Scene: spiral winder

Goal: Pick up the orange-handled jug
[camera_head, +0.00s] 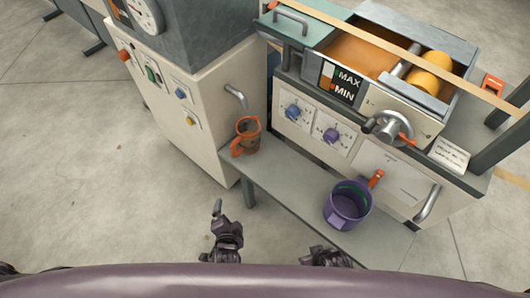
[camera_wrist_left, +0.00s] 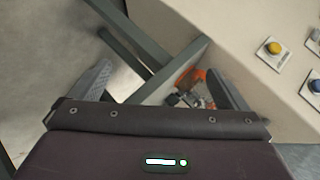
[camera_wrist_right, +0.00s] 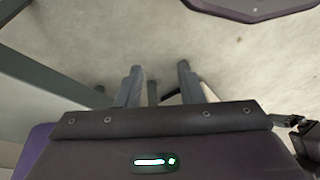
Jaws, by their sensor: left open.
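A brown-orange jug (camera_head: 250,130) with an orange handle (camera_head: 237,149) on its left side stands on the grey bench (camera_head: 285,182), close to the beige cabinet. My left gripper (camera_head: 222,220) is below and left of the jug in the head view, apart from it. In the left wrist view its fingers are spread and empty. My right gripper (camera_head: 325,257) is at the bottom of the head view, away from the jug. Its fingers (camera_wrist_right: 158,78) stand apart with nothing between them.
The beige cabinet (camera_head: 205,115) is left of the jug. A machine with knobs and a trough (camera_head: 370,55) rises behind the bench. The floor in front is clear.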

